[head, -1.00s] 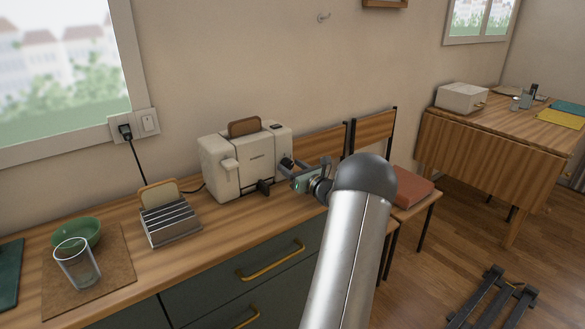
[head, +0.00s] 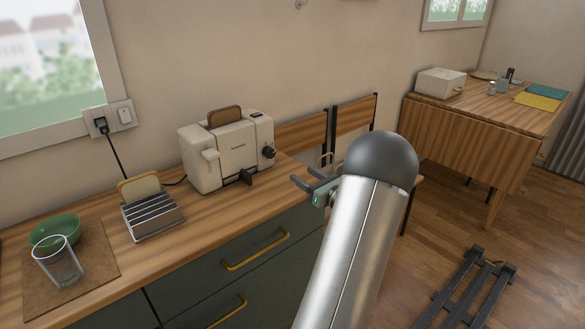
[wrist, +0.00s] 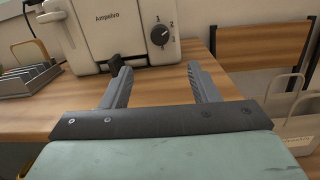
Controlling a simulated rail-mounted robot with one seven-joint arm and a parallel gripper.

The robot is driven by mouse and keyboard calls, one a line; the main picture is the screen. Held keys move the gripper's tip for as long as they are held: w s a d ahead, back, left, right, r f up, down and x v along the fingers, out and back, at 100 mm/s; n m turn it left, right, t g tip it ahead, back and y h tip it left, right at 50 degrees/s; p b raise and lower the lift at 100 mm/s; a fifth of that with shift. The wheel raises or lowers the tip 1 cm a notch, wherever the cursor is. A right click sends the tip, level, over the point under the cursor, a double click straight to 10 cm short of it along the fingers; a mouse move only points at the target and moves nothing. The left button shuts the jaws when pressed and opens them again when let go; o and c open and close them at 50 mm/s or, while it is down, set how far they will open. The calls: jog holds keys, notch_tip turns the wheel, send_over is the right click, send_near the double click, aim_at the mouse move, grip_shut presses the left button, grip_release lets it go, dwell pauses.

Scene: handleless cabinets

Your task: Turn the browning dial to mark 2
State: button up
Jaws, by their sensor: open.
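In the head view the dial (head: 268,152) is on the right end of the toaster (head: 225,155). My gripper (wrist: 158,70) is open and empty, its fingers apart in front of and below the dial, not touching it.
A dark lever (head: 246,177) sticks out low on the toaster's front. A slice of toast (head: 225,116) stands in its slot. A toast rack (head: 152,215) is to the left. Chairs (head: 352,118) stand beyond the counter's right end. The counter before the toaster is clear.

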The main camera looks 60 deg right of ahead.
jog(key=shift+v, duration=1.4)
